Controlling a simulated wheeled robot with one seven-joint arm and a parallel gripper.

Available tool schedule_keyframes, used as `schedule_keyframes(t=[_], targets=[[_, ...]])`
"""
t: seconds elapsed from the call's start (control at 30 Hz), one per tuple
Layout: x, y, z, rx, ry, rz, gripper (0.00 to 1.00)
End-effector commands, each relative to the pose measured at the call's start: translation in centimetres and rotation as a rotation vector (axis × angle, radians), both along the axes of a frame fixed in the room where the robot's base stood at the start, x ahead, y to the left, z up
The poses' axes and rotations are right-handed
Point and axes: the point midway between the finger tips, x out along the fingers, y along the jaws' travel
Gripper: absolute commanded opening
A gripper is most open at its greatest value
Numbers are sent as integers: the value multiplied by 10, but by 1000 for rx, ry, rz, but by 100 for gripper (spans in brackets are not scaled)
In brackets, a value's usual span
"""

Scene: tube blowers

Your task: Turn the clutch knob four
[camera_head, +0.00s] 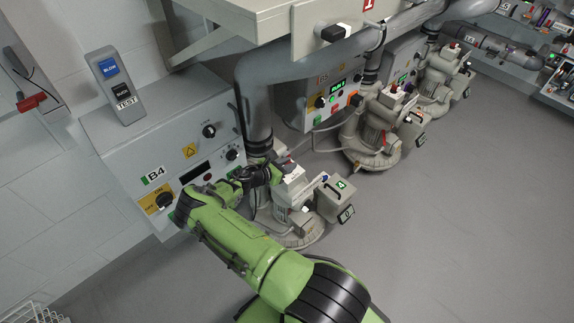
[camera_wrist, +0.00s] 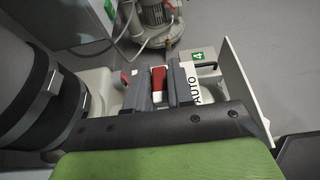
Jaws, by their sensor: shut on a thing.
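In the wrist view, my gripper (camera_wrist: 158,88) is shut on a small red-topped part with a white lower section, the likely clutch knob four (camera_wrist: 158,76). In the head view, my gripper (camera_head: 277,172) is at the top of the nearest blower (camera_head: 298,225), below the B4 panel's side. The knob is hidden there by my gripper. The knob's setting cannot be read.
The B4 cabinet (camera_head: 120,165) with its yellow-plated switch stands left of my arm. A thick grey duct (camera_head: 255,100) rises behind the blower. A box with a green label (camera_head: 335,202) juts out at right. More blowers (camera_head: 378,125) stand farther back. The floor at right is clear.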

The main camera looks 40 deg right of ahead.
Motion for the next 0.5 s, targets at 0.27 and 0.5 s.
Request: schedule_keyframes(t=[0.27, 0.5], targets=[[1, -1, 1, -3, -3, 1, 43], [0, 0, 1, -2, -2, 1, 43]])
